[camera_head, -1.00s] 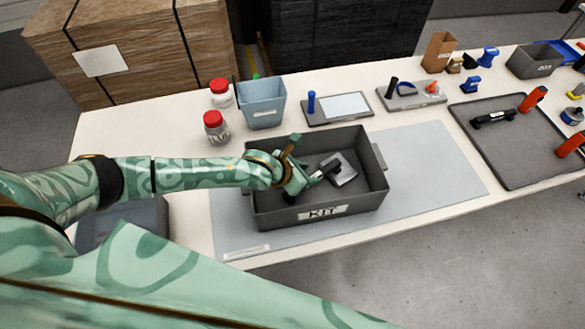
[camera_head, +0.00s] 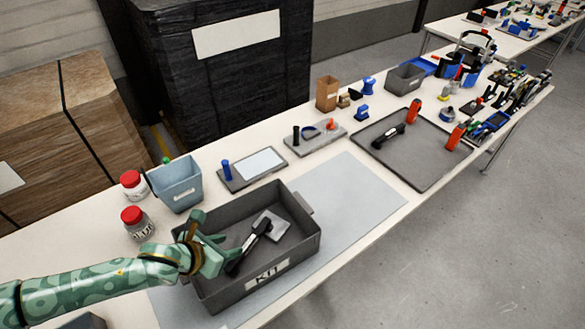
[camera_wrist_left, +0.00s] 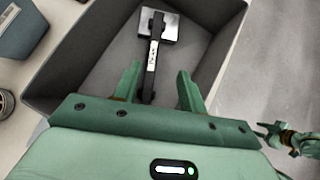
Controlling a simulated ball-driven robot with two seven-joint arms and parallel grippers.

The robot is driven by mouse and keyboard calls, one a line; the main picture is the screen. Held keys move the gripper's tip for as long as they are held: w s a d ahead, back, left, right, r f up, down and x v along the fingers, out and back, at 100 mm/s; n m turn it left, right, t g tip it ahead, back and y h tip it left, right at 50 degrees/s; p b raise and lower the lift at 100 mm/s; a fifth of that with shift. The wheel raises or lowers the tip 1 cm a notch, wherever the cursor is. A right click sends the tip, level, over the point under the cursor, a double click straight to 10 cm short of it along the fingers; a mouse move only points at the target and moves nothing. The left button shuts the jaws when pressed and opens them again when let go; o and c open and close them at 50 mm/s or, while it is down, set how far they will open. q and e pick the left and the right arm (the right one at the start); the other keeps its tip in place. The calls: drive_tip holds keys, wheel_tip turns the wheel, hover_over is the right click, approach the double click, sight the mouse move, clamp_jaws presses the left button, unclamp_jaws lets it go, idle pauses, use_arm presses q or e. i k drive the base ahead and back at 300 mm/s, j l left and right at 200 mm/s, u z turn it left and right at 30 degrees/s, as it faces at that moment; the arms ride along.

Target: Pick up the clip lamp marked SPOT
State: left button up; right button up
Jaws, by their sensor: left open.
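A black bar-shaped tool with a small pale label (camera_head: 250,247) lies in the grey KIT box (camera_head: 310,240), its upper end over a light grey square plate (camera_head: 277,224). It may be the clip lamp, but I cannot read its label. My left gripper (camera_head: 228,255) is open and empty at the left side of the box. In the left wrist view its fingers (camera_wrist_left: 157,84) stand apart on either side of the tool's near end, apparently above it; the bar (camera_wrist_left: 152,60) points away from me. My right gripper (camera_wrist_left: 268,135) shows small at the right edge of the wrist view.
The box walls surround the tool. A blue-grey bin (camera_head: 177,187) and red-capped jars (camera_head: 137,222) stand left of the box. A dark tray (camera_head: 425,150) farther right holds another black bar-shaped item (camera_head: 388,137) and orange-red items. The grey mat (camera_head: 350,195) right of the box is clear.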

sight(452, 141)
drive_tip(key=z, duration=1.15)
